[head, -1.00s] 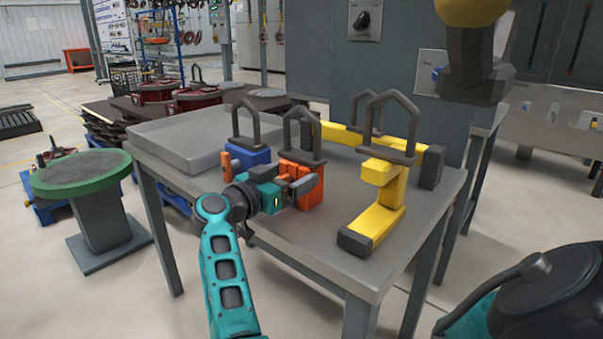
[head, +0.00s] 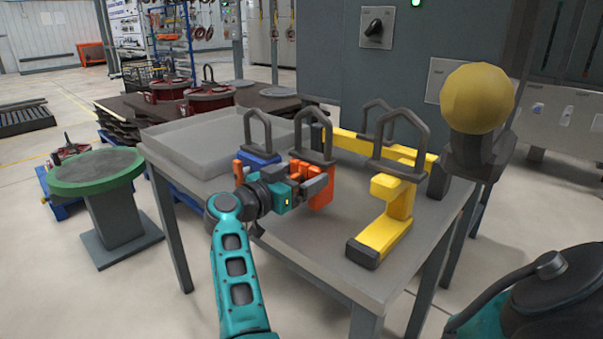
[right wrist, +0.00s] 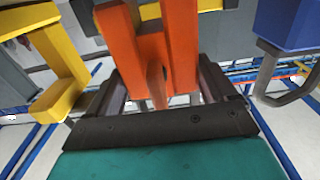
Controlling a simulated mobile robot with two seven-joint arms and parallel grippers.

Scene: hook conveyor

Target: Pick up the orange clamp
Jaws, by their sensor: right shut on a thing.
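The orange clamp (head: 322,190), with a dark grey pointed hook loop on top, is upright at the grey table, between the blue and yellow clamps. My right gripper (head: 306,184) reaches it from the front left and is shut on its orange body. In the right wrist view the orange clamp (right wrist: 181,45) fills the space between the two dark fingers (right wrist: 160,95). I cannot tell whether its base touches the table. My left gripper is not in view.
A blue clamp (head: 257,158) stands close on the left. A larger yellow clamp (head: 385,225) stands to the right, and a yellow bar lies behind. A grey tray (head: 190,150) is on the table's left part. The table's front (head: 320,255) is clear.

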